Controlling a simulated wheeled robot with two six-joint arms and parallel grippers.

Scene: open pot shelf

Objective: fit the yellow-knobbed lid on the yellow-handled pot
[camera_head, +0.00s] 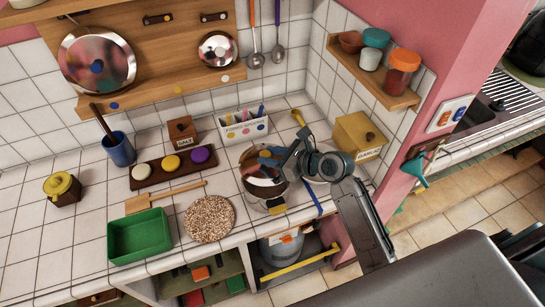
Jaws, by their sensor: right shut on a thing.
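The steel pot (258,203) stands on the white tiled counter, with a yellow handle (278,210) on its near side. A shiny round lid (262,186) shows over the pot, partly covered by my right gripper. My right gripper (267,160) comes in from the right with its blue fingertips above the lid and is shut on it. The lid's knob is hidden between the fingers, so its colour does not show. I cannot tell whether the lid touches the pot's rim. My left gripper is not in view.
A woven round mat (209,219), a green tray (139,237) and a wooden spatula (165,197) lie left of the pot. A utensil box (243,128) stands behind it, and a yellow box (358,136) stands to the right. A blue strip (313,198) lies close to the pot's right.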

